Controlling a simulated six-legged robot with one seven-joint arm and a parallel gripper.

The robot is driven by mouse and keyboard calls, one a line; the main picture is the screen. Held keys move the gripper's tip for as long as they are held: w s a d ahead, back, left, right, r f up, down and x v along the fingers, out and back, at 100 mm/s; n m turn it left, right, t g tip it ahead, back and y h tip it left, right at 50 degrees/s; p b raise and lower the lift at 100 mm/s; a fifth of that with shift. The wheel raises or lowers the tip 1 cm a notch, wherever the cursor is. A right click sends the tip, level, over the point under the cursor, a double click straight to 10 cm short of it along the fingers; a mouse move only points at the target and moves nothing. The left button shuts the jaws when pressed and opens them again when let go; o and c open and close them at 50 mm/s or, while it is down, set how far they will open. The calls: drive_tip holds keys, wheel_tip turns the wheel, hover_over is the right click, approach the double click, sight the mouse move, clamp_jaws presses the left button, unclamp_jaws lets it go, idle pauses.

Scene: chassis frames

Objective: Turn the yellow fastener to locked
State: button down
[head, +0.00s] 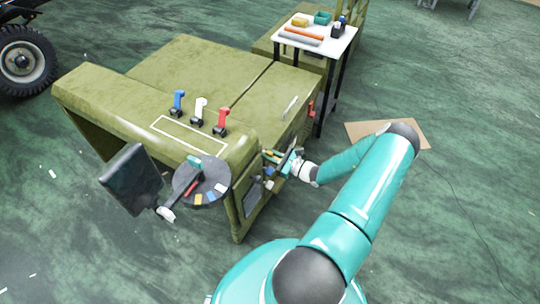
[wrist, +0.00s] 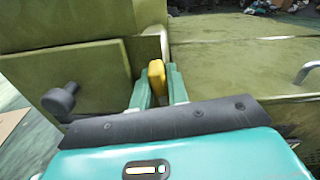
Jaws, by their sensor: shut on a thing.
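The yellow fastener (wrist: 156,74) stands upright on the olive chassis side in the wrist view, near the seam between two panels. My gripper (wrist: 159,86) has one teal finger on each side of it and is shut on it. The fastener's lower part is hidden behind the fingers and the gripper body. In the head view my gripper (head: 281,160) is at the right side of the olive chassis (head: 180,72). The fastener is too small and covered to make out clearly there.
A dark knob (wrist: 61,100) sticks out left of my gripper, and a metal handle (wrist: 310,68) is at the right. Blue, white and red levers (head: 221,122) stand on the chassis top. A round dial (head: 205,181) and dark screen (head: 132,180) are at its front. Open floor lies right.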

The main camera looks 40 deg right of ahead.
drive_tip(key=shift+m, duration=0.6)
drive_tip(key=c, duration=1.4)
unclamp_jaws()
drive_tip(key=v, duration=1.3)
drive_tip(key=shift+s, duration=0.4)
drive_tip(key=shift+r, duration=0.1)
